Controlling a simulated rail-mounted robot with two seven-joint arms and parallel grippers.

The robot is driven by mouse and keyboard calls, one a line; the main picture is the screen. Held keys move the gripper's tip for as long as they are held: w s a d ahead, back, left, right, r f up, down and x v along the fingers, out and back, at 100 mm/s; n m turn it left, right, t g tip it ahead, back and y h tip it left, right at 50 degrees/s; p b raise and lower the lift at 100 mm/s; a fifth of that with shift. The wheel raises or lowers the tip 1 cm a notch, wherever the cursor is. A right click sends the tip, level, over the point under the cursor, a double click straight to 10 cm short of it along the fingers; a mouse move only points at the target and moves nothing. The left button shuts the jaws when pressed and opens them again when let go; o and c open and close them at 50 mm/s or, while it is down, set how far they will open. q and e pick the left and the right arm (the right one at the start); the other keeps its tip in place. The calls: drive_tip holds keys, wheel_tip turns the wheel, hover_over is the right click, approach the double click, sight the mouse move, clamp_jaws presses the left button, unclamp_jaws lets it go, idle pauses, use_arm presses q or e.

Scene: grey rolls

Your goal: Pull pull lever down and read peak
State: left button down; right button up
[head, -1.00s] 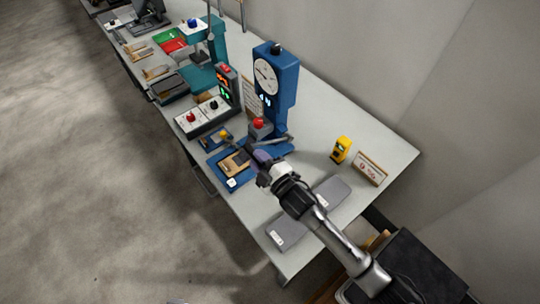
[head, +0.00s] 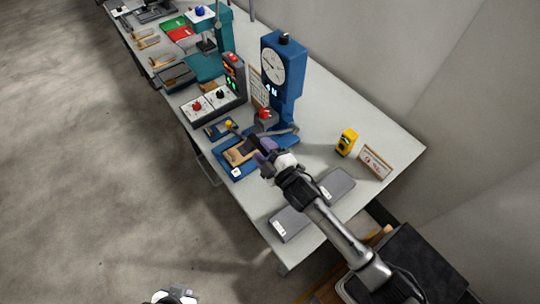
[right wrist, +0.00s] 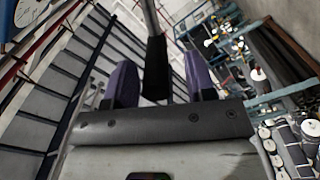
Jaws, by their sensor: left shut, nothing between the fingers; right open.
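The blue tester (head: 284,88) stands on the bench with a round white dial (head: 272,66), a small lit display and a red button (head: 265,114). The dial value is too small to read. My right gripper (head: 265,152) is in front of the tester's base. In the right wrist view its purple fingers (right wrist: 160,84) are open, with the black grip of a grey rod, apparently the pull lever (right wrist: 156,62), between them. I cannot tell whether they touch it. My left gripper (head: 176,297) shows only partly at the bottom edge, shut and empty, off the bench.
A blue tray with a brown block (head: 239,156) lies left of my right gripper. Grey plates (head: 290,223), a yellow device (head: 346,142) and a sign (head: 375,162) are on the right. A control box (head: 209,104) and teal press (head: 208,68) stand farther back.

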drive_tip(key=v, duration=1.3)
drive_tip(key=shift+s+d+p, duration=0.25)
drive_tip(key=shift+s+p, duration=0.05)
drive_tip(key=shift+p, duration=0.05)
drive_tip(key=s+d+f+m+g+h, duration=0.4)
drive_tip(key=s+d+m, duration=0.15)
drive_tip(key=s, duration=0.35)
drive_tip(key=s+d+f+m+g+h, duration=0.3)
drive_tip(key=s+d+m, duration=0.25)
drive_tip(key=s, duration=0.35)
drive_tip(key=s+d+f+m+g+h, duration=0.4)
drive_tip(key=s+m, duration=0.3)
drive_tip(key=s, duration=0.1)
wheel_tip(320, 180, up, 28)
drive_tip(key=p, duration=2.7)
drive_tip(key=shift+n+p, duration=0.3)
drive_tip(key=shift+p, duration=0.1)
drive_tip(key=shift+f, duration=0.1)
